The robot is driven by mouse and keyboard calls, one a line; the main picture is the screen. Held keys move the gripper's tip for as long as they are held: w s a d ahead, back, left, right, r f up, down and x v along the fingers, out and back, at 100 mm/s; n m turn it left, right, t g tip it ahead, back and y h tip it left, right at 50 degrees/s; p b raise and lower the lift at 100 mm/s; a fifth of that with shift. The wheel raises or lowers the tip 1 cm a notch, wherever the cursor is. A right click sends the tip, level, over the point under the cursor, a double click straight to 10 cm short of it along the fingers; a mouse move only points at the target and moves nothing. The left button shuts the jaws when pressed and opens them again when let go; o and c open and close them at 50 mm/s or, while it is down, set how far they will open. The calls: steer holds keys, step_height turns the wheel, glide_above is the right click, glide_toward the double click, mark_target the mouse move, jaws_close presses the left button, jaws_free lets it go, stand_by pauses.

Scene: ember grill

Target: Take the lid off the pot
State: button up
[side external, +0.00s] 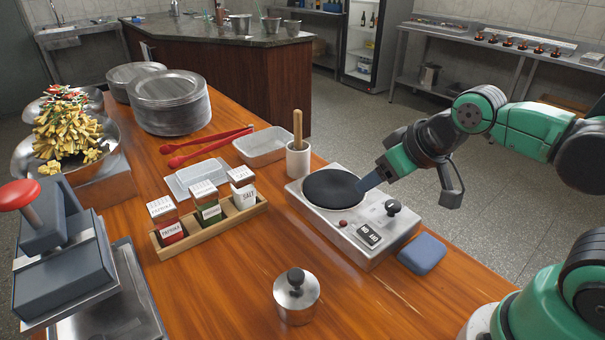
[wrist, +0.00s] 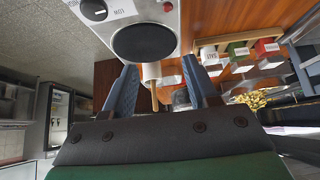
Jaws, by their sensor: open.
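A small silver pot (side external: 297,312) stands on the wooden table at the front centre of the side view. Its metal lid (side external: 283,291) sits on top, with a round black knob (side external: 296,276). I do not see the pot in the wrist view. My gripper (side external: 367,183) is in the air near the hot plate, behind and to the right of the pot and well apart from it. In the wrist view my gripper (wrist: 158,82) shows two spread blue fingers with nothing held between them.
The hot plate (side external: 330,188) lies between my gripper and the table's middle. A blue block (side external: 422,253) lies beside it. A spice rack (side external: 212,231), a white cup with a wooden handle (side external: 298,160) and a red-handled press (side external: 62,260) stand around. Table right of the pot is clear.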

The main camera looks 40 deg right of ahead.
steer(key=shift+o, duration=0.9)
steer(key=shift+a, duration=0.1)
steer(key=m+g+y, duration=0.4)
steer(key=m+g, duration=0.1)
steer(key=m, duration=1.5)
glide_above(296, 274)
steer(key=d, duration=0.3)
step_height(296, 274, down, 2)
steer(key=shift+s+f, duration=0.15)
steer(key=shift+f, duration=0.1)
steer(key=shift+s+a+f+m, duration=0.2)
steer(key=shift+a+m, duration=0.3)
steer(key=shift+m, duration=0.6)
steer(key=shift+x, duration=2.75)
steer(key=shift+s, duration=0.15)
jaws_close()
